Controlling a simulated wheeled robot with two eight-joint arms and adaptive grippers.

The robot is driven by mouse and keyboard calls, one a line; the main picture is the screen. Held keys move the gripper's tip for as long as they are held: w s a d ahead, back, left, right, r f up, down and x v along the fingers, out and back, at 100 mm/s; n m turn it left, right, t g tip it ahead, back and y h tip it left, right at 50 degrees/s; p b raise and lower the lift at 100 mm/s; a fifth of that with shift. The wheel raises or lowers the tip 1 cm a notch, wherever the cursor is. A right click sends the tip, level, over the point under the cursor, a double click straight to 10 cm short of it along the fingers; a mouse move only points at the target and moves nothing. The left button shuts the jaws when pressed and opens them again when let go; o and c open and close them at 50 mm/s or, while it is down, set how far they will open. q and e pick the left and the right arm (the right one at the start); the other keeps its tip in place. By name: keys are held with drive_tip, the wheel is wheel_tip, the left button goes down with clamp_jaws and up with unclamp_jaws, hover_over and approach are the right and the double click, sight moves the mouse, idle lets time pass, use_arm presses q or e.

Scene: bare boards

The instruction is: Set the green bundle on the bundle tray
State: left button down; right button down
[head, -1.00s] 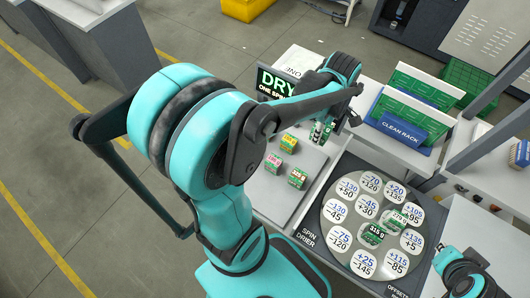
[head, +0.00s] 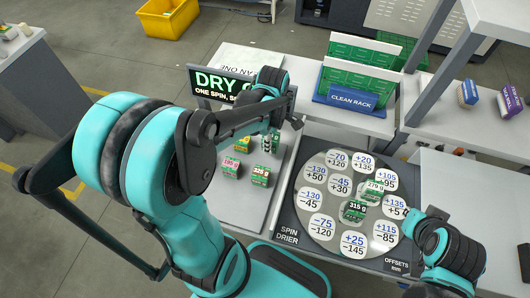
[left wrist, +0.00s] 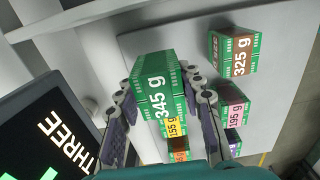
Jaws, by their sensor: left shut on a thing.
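My left gripper (left wrist: 160,108) is shut on the green bundle (left wrist: 154,82), a green block with a white "345 g" on a green label. In the head view my left gripper (head: 270,135) is over the far right part of the grey bundle tray (head: 235,208); whether the bundle touches the tray I cannot tell. On the tray stand a brown-labelled 325 g bundle (head: 261,175), a pink-labelled 195 g bundle (head: 231,169) and a yellow-labelled bundle (head: 243,145). My right gripper (head: 425,222) is at the lower right; its fingers are not clear.
The spin drier (head: 318,215) right of the tray carries two green bundles, 315 g (head: 354,210) and 279 g (head: 374,190). A blue clean rack (head: 350,98) with green boards stands behind it. A dark DRY sign (head: 212,84) stands behind the tray.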

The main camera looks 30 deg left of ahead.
use_arm(q)
drive_tip(key=shift+f+b, duration=0.95)
drive_tip(key=shift+f, duration=1.6)
drive_tip(key=shift+f, duration=0.1)
drive_tip(key=c, duration=1)
unclamp_jaws()
